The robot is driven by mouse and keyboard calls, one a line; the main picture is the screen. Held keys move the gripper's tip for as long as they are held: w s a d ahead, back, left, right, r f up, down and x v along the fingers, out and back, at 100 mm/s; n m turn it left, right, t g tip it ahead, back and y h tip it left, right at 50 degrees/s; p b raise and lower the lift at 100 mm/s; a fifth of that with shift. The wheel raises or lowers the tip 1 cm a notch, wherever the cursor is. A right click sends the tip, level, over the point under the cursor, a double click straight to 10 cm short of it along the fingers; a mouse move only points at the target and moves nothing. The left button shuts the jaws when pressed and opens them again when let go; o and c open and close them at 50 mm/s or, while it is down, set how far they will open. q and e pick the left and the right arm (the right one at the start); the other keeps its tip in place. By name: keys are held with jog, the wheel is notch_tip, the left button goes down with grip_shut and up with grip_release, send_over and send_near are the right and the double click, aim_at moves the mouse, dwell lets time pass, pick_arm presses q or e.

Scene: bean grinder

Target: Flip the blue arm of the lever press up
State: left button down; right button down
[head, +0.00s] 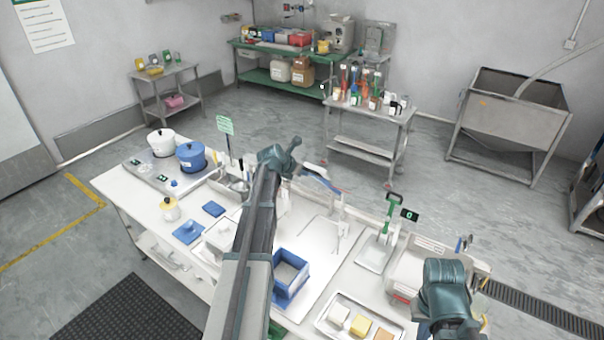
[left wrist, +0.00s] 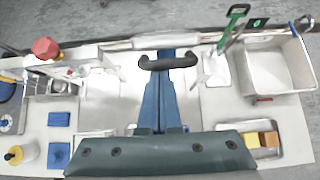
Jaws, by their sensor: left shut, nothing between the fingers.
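A blue arm (left wrist: 168,52) with a dark crossbar handle shows straight ahead of my left gripper in the left wrist view. I take it as the arm of the lever press; its tilt is hard to tell there. In the head view a thin blue piece (head: 327,184) shows just beyond my left wrist, too small to read. My left gripper (left wrist: 161,112) is shut and empty, its fingers pointing toward the handle. I cannot tell whether they touch it. My left arm hides much of the bench's middle. My right arm is at the lower right, its fingers out of sight.
The white bench (head: 122,190) holds a blue square container (head: 291,273), a tray of blocks (head: 333,325), a green-handled tool (head: 393,205) and a grey bin (left wrist: 273,72). Blue-lidded and white pots (head: 161,142) stand at the left end. Open floor lies beyond the bench.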

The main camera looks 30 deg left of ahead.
pick_arm(q)
jog(key=s+a+r+p, duration=0.1)
jog(key=s+r+p, duration=0.1)
jog(key=s, duration=1.2)
jog(key=shift+a+f, duration=0.1)
jog(key=s+f+b, duration=0.3)
jog(key=f+b, duration=1.2)
jog(key=s+f+b, duration=0.3)
jog(key=f+b, duration=1.3)
jog(key=shift+d, duration=0.45)
jog(key=b+x, duration=0.7)
jog(key=x, duration=0.3)
jog(key=shift+f, duration=0.15)
